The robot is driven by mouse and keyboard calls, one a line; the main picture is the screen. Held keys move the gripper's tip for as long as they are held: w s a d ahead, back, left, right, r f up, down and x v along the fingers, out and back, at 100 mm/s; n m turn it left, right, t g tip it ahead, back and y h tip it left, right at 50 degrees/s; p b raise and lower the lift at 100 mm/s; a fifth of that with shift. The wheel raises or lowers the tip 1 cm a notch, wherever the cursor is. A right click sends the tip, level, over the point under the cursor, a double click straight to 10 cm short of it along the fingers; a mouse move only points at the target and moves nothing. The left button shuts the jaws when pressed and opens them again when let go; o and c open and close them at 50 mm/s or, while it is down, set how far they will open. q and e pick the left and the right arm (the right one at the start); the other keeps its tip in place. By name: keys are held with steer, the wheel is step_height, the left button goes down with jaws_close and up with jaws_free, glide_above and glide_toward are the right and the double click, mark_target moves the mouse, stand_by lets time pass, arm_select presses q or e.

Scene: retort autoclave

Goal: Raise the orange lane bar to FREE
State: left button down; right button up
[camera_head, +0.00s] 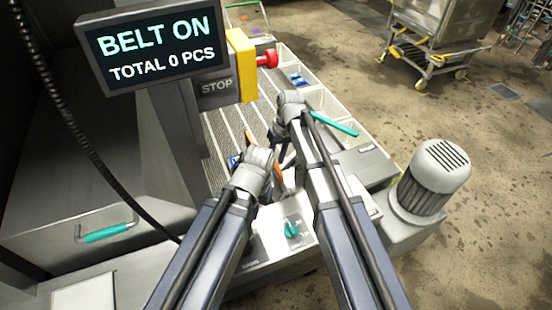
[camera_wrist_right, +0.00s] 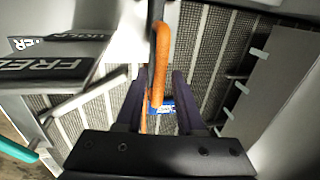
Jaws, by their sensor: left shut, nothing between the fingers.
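The orange lane bar (camera_wrist_right: 162,55) runs down the middle of the right wrist view, between the two dark fingers of my right gripper (camera_wrist_right: 158,78). The fingers stand apart with a visible gap on each side of it. In the head view the right gripper (camera_head: 283,138) is over the belt, its fingers largely hidden by the arms. My left gripper (camera_head: 276,172) is shut and empty, lower and closer, beside an orange piece (camera_head: 279,176) of the bar. A dark plate marked FREE (camera_wrist_right: 50,68) lies at left in the wrist view.
A blue packet (camera_wrist_right: 162,106) lies on the belt below the fingers.

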jaws_close()
stand_by(1.1)
